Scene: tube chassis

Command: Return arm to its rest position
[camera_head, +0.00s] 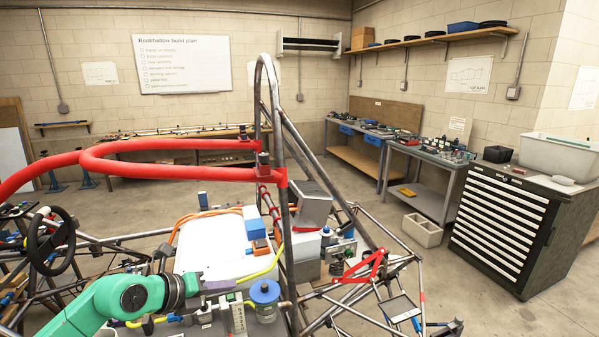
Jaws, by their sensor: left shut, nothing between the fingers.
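My left arm, green with a black wrist ring, comes in from the lower left. My left gripper (228,284) is shut and empty, over the parts inside the tube chassis (285,200). It is just left of a blue-capped reservoir (265,293) and in front of a white panel (205,250). I cannot tell whether it touches anything. My right gripper is not in view.
A red tube loop (150,150) crosses above my left arm. A steering wheel (50,240) stands at the left. A blue box (257,229) sits on the white panel. Workbenches and a tool cabinet (505,225) stand beyond open floor at the right.

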